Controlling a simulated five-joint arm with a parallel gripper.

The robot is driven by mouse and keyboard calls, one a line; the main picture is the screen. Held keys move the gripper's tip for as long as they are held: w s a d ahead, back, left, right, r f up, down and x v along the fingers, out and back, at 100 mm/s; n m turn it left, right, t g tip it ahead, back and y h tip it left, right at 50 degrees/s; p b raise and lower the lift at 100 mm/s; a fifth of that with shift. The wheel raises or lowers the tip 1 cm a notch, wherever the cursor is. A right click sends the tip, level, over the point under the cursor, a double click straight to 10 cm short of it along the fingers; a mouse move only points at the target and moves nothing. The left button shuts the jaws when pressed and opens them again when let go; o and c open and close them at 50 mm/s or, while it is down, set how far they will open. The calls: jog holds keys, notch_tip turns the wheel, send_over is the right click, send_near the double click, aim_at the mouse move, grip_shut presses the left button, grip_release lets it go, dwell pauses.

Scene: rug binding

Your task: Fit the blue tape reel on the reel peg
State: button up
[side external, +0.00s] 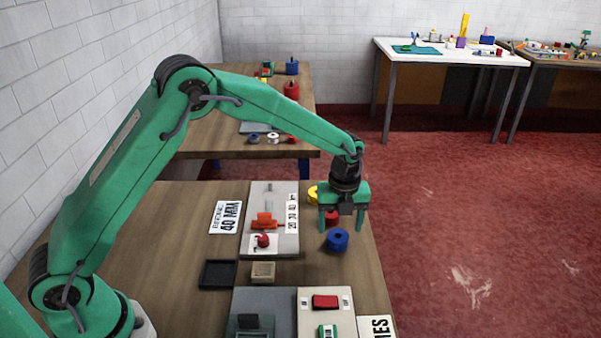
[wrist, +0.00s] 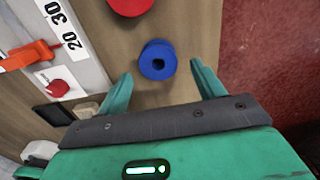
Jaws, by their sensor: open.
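The blue tape reel (side external: 338,241) lies flat on the wooden table near its right edge. In the wrist view the blue reel (wrist: 148,70) shows its dark centre hole and sits just beyond the fingertips, between their lines. My gripper (side external: 341,229) is open and empty and points down over the reel. In the wrist view both fingers of the gripper (wrist: 161,72) are spread apart, and neither visibly touches the reel. I cannot make out for certain which part is the reel peg.
A red reel (side external: 332,219) and a yellow reel (side external: 313,193) lie behind the blue one. Left of them is a grey board (side external: 258,195) with an orange slider (side external: 264,221) and red knob (side external: 263,240). A dark tray (side external: 217,274) and a beige block (side external: 263,271) are nearer.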

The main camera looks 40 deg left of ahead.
aim_at(338, 234)
jog(key=shift+a+f, duration=0.1)
jog(key=shift+f, duration=2)
jog(key=c, duration=1.1)
